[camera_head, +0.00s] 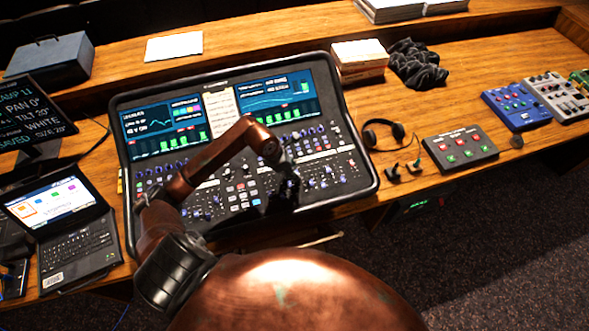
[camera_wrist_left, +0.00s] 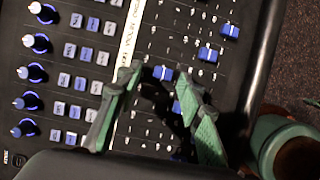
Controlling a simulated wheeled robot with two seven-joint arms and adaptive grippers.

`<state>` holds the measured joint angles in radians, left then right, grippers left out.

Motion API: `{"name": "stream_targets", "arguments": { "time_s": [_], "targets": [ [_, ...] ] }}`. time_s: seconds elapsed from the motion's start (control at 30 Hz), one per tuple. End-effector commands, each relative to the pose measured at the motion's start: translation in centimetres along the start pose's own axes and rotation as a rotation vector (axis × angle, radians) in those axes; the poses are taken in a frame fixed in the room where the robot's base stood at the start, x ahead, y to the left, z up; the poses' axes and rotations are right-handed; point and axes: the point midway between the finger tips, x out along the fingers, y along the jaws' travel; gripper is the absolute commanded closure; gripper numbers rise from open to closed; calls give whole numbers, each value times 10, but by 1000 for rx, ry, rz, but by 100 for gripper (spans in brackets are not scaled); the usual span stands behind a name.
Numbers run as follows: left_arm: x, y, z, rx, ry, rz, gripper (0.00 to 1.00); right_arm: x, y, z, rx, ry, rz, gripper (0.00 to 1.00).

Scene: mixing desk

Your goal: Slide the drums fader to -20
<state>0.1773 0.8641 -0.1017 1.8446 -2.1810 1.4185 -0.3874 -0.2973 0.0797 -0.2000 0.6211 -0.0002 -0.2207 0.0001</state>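The mixing desk (camera_head: 362,148) is a black console with lit screens, knobs and faders. My left gripper (camera_head: 288,190) is low over its right-hand controls in the head view. In the left wrist view, the gripper's two green fingers (camera_wrist_left: 159,79) are apart, over the fader area. One blue fader cap (camera_wrist_left: 163,73) shows between the fingertips, and another blue cap (camera_wrist_left: 178,107) is partly hidden by the right finger. Two more blue caps (camera_wrist_left: 207,54) are farther right. The label strip (camera_wrist_left: 130,32) is too small to tell which fader is drums. My right gripper is not in view.
A laptop (camera_head: 72,235) stands left of the desk. Headphones (camera_head: 384,133), a grey pedal box (camera_head: 459,148) and a blue mixer (camera_head: 516,107) are to the right. Books (camera_head: 359,61) and a dark cloth (camera_head: 418,64) lie behind. A green cylinder (camera_wrist_left: 285,145) is at lower right in the wrist view.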

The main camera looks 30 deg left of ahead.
Motion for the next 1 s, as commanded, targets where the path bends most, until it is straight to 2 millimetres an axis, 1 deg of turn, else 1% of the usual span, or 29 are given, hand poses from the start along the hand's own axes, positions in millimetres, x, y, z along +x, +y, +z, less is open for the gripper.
{"name": "stream_targets", "arguments": {
  "time_s": [0.13,0.37,0.57,0.87,0.9,1.0],
  "targets": [
    [8,0,0,0,1,0,65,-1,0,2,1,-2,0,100],
    [9,-1,1,3,1,-1,65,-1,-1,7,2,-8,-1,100],
    [9,-1,1,3,1,-1,78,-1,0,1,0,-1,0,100],
    [9,-1,1,3,1,-1,98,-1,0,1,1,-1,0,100],
    [9,-1,1,3,1,-1,100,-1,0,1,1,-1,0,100],
    [9,-1,1,3,1,-1,100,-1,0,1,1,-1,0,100]
  ]
}}
